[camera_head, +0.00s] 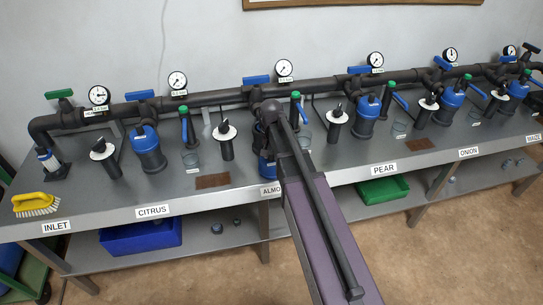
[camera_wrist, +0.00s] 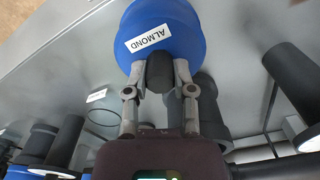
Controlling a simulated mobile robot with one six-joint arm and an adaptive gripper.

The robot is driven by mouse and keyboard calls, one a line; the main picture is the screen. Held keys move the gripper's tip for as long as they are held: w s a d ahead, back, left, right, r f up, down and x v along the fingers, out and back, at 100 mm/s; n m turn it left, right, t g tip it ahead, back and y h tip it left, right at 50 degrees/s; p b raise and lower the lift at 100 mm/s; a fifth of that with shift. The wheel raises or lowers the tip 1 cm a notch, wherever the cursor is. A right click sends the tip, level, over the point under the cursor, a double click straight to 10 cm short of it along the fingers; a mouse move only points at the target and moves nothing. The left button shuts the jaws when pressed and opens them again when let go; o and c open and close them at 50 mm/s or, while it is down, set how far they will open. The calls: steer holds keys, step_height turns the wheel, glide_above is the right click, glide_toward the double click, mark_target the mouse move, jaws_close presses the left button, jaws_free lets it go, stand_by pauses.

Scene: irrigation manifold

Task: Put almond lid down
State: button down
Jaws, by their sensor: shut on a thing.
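The almond lid (camera_wrist: 190,28) is a round blue cap with a white ALMOND label and a dark grip, at the top of the wrist view. My gripper (camera_wrist: 160,72) is shut on that grip, one finger on each side. In the head view my own arm covers the gripper and most of the almond station. Only a strip of blue (camera_head: 266,166) shows left of the arm, above the partly covered almond bench label (camera_head: 270,190). I cannot tell whether the lid touches its filter body or hangs above it.
Blue-topped filters stand at the citrus (camera_head: 147,148) and pear (camera_head: 367,115) stations. A white-collared dark plunger (camera_head: 226,140) stands left of my arm. A brown mat (camera_head: 212,181) lies near the front edge, with bare bench around it. A dark pipe (camera_head: 210,97) runs behind.

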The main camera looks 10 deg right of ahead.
steer(key=shift+f, duration=0.15)
steer(key=shift+c, duration=2.3)
jaws_free()
steer(key=shift+r, duration=0.2)
step_height(320, 180, up, 12)
steer(key=p, duration=1.2)
steer(key=s+n, duration=0.4)
steer(key=s, duration=1.2)
